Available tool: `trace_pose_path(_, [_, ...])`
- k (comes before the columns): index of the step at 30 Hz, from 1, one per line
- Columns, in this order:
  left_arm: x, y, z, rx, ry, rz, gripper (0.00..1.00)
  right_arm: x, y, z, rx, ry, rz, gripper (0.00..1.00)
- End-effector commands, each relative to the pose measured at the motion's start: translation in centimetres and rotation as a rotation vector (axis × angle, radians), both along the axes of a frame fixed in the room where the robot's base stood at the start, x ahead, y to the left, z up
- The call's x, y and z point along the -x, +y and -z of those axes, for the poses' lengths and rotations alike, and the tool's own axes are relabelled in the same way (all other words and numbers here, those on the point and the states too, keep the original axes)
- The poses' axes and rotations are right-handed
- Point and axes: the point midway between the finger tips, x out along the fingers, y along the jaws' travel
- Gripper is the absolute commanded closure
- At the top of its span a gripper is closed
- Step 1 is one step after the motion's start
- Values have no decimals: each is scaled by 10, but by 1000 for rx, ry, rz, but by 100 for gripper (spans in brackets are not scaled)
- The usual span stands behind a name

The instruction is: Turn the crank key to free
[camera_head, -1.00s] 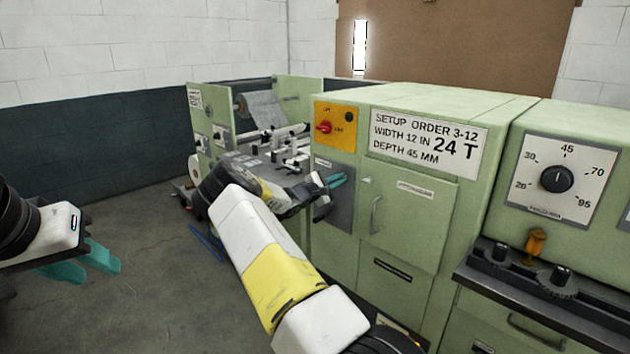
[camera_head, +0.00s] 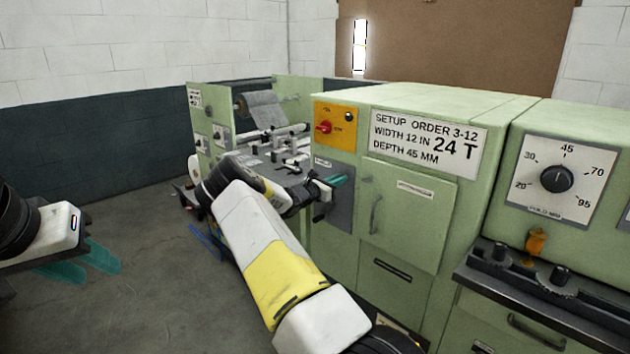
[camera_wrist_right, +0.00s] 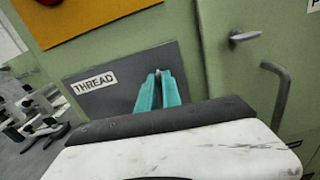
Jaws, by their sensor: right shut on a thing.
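My right gripper (camera_head: 338,181) is at the grey panel (camera_head: 343,212) on the front of the green machine, below the orange switch plate. In the right wrist view the panel (camera_wrist_right: 105,82) carries a THREAD label. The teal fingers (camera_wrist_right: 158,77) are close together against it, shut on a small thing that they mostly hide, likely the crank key. A dark piece (camera_head: 320,212) shows just below the gripper in the head view; I cannot tell whether it is part of the key. My left gripper (camera_head: 90,260) is open and empty at the far left, over the floor.
The orange plate (camera_head: 335,112) has a red switch (camera_head: 324,127). A green door with a handle (camera_head: 375,214) is right of the panel. A dial (camera_head: 557,178) and a dark ledge (camera_head: 550,290) with an amber-topped piece (camera_head: 536,242) are further right.

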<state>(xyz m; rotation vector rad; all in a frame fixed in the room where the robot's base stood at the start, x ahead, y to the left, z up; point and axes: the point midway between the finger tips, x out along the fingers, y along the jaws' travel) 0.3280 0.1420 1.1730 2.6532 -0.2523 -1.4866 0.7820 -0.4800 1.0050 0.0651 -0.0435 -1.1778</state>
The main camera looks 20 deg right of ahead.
Motion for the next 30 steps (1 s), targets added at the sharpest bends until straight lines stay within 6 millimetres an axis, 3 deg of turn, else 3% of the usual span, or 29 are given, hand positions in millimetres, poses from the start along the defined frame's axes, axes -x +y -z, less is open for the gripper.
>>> trace_pose_path(22, [0,0,0,0,0,0,64,0,0,1,34,84,-1,100])
trace_pose_path(25, [0,0,0,0,0,0,64,0,0,1,34,84,-1,75])
trace_pose_path(30, [0,0,0,0,0,0,64,0,0,0,33,84,0,74])
